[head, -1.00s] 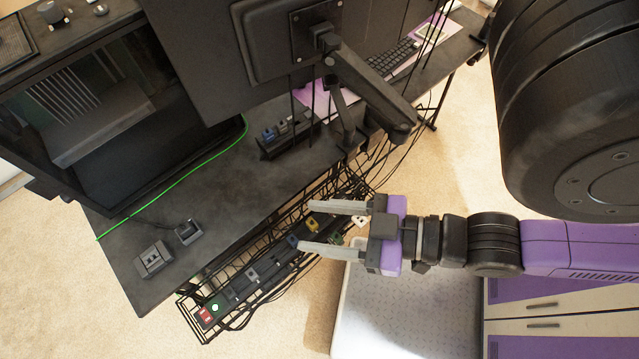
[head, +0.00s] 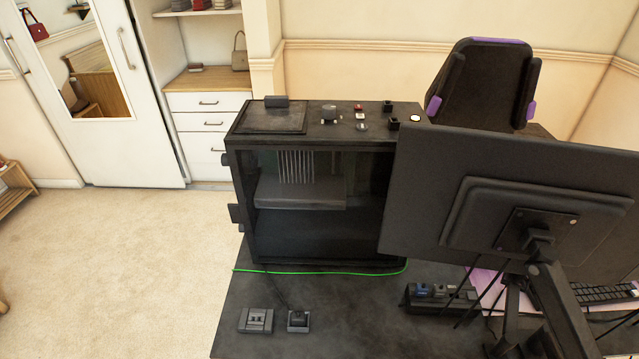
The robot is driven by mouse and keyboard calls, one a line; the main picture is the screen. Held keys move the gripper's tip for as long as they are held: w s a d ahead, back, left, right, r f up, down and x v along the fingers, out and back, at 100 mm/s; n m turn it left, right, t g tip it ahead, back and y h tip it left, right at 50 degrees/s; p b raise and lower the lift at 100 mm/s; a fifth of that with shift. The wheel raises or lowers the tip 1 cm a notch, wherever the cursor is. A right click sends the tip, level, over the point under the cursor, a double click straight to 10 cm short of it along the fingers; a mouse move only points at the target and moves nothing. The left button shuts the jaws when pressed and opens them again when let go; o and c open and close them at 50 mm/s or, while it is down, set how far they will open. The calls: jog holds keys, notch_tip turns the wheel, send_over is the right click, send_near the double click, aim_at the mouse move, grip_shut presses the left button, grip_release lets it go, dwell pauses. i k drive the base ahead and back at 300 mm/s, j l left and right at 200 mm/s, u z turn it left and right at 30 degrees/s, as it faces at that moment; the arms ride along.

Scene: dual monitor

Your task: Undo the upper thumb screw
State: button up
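The black computer case (head: 320,255) stands upright on the desk in the head view, with its dark glass side facing me. A small dark knob (head: 226,159) sticks out from the upper part of its left edge; it looks like the upper thumb screw. Another small knob (head: 241,228) sits lower on the same edge, beside a flat dark tab (head: 235,212). Both knobs are too small to tell how far they are screwed in. My gripper is out of view.
A large monitor (head: 420,220), seen from behind, overlaps the case's right side. A green cable (head: 320,272) runs along the case's base. Two small grey devices (head: 256,320) (head: 298,320) lie on the desk's front left. Open carpet (head: 120,260) lies left of the desk.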

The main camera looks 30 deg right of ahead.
aim_at(224, 158)
jog(key=i+j+z, duration=0.15)
jog(key=j, duration=0.2)
jog(key=i+j+z, duration=0.15)
jog(key=i+j, duration=0.15)
jog(key=i+j+z, duration=0.1)
jog(key=j, duration=0.3)
jog(key=i+j+z, duration=0.15)
jog(key=j, duration=0.25)
jog(key=i+j+z, duration=0.15)
jog(key=j, duration=0.25)
jog(key=i, duration=0.1)
